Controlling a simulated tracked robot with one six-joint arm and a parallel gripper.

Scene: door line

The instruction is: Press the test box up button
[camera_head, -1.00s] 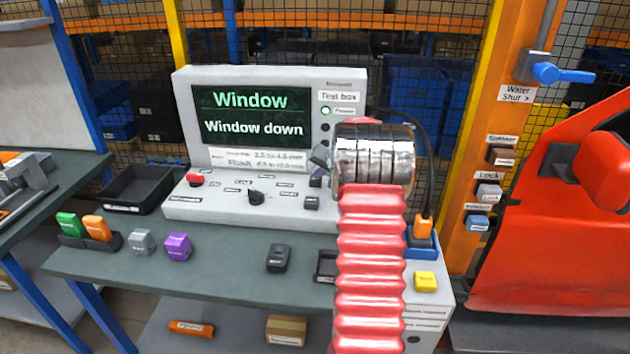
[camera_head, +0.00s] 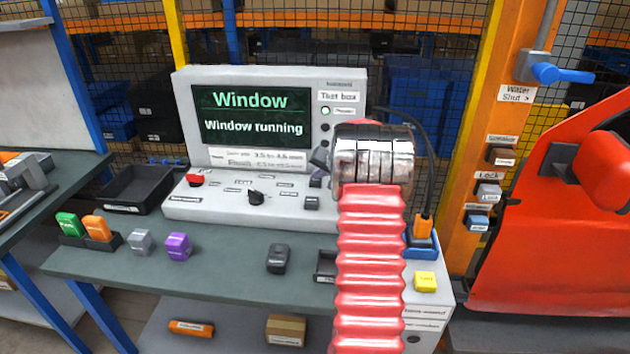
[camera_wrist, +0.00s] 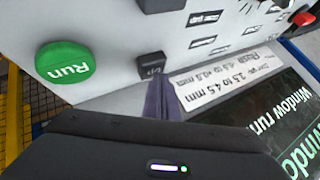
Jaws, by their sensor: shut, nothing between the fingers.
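The grey test box (camera_head: 182,104) stands on the bench, and its screen (camera_head: 252,118) reads "Window" and "Window running". In the wrist view the dark up button (camera_wrist: 150,66) shows just beyond my gripper (camera_wrist: 158,88). My gripper is shut and empty, with its purple-grey fingertips right at the edge of the button. I cannot tell whether they press it. In the head view my gripper (camera_head: 320,158) is a small dark shape left of my arm's silver wrist, above the box's sloped panel. The arm hides the box's right end.
A large green Run button (camera_wrist: 65,62) lies left of the up button in the wrist view. A red button (camera_head: 195,179), a black knob (camera_head: 255,197) and another dark button (camera_head: 311,203) are on the panel. A red door (camera_head: 550,240) stands at the right.

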